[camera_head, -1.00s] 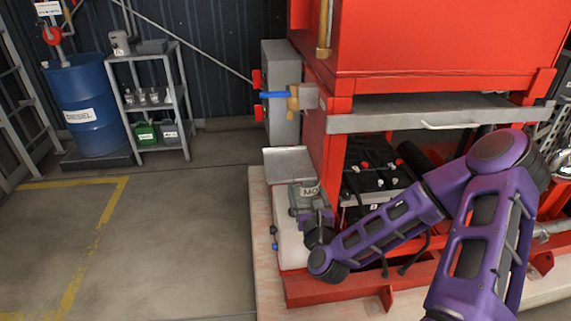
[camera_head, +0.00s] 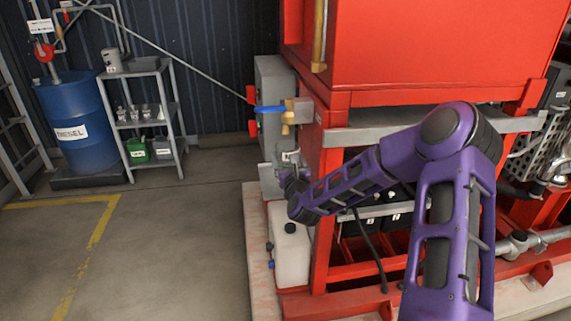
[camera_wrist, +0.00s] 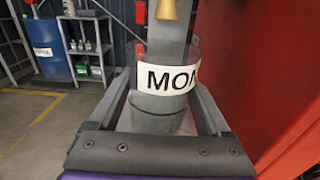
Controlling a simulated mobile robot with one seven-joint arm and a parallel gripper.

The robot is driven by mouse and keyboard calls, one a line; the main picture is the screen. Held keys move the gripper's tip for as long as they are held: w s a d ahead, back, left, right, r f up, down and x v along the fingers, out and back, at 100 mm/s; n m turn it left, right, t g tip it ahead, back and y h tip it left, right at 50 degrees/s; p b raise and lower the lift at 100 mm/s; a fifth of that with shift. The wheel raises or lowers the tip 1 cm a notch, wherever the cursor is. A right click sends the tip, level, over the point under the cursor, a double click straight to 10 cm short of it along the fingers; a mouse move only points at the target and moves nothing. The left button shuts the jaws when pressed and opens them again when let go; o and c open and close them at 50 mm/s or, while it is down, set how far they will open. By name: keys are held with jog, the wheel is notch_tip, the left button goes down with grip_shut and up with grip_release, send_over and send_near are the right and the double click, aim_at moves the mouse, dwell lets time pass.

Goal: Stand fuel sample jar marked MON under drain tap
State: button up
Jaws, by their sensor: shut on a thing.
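The clear jar marked MON (camera_wrist: 166,112) is upright between the fingers of my gripper (camera_wrist: 165,92) in the wrist view. My gripper is shut on it. In the head view my gripper (camera_head: 290,172) is at the left corner of the red frame, below the drain tap, and mostly hides the jar. The brass drain tap (camera_head: 288,120) has a blue lever (camera_head: 270,108). Its brass outlet (camera_wrist: 166,9) shows above and beyond the jar in the wrist view. A grey metal shelf (camera_head: 267,180) is beside my gripper. Whether the jar touches it is hidden.
A white container (camera_head: 291,258) stands below my forearm on the pale plinth edge. The red frame (camera_head: 320,215) is close on the right. A grey cabinet (camera_head: 275,75) is behind the tap. A blue diesel drum (camera_head: 75,120) and shelf rack (camera_head: 150,122) stand left. Floor between is clear.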

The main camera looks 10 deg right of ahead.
aim_at(286, 163)
jog(key=w, duration=0.3)
jog(key=shift+w, duration=0.2)
jog(key=shift+f+b, duration=0.3)
jog(key=shift+f, duration=1.4)
jog(key=shift+f, duration=0.2)
jog(key=o, duration=1.3)
